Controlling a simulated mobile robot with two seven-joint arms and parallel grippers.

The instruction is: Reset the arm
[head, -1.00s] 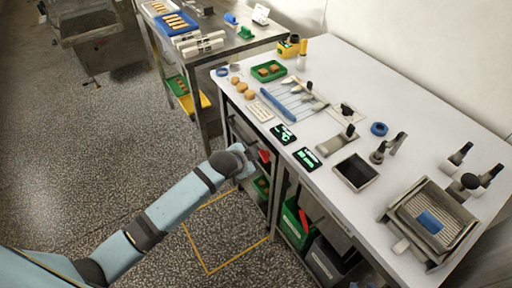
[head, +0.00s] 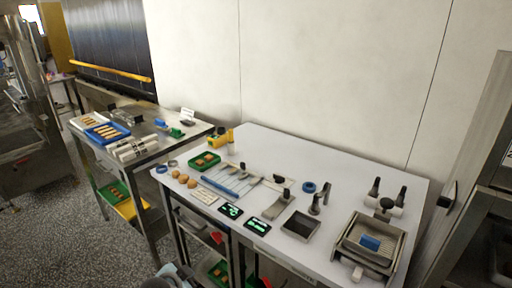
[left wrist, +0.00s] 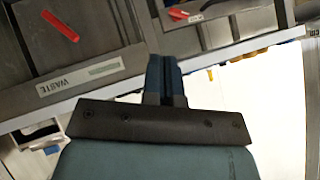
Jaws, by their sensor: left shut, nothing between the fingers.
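My left gripper (left wrist: 165,78) shows in the left wrist view with its two dark fingers together and nothing between them. It is near the front of a bench with a drawer labelled WASTE (left wrist: 80,80). In the head view only a small light-blue part of my left arm shows at the bottom edge, below the front of the white worktable (head: 335,262); its fingers cannot be made out there. My right gripper is in neither view.
The worktable bears a green tray (head: 204,162), two dark displays, a dark square pan (head: 300,226) and a mesh tray with a blue block (head: 370,242). A steel side table (head: 160,148) with a blue tray (head: 105,133) stands left. Floor (head: 60,240) is clear at lower left.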

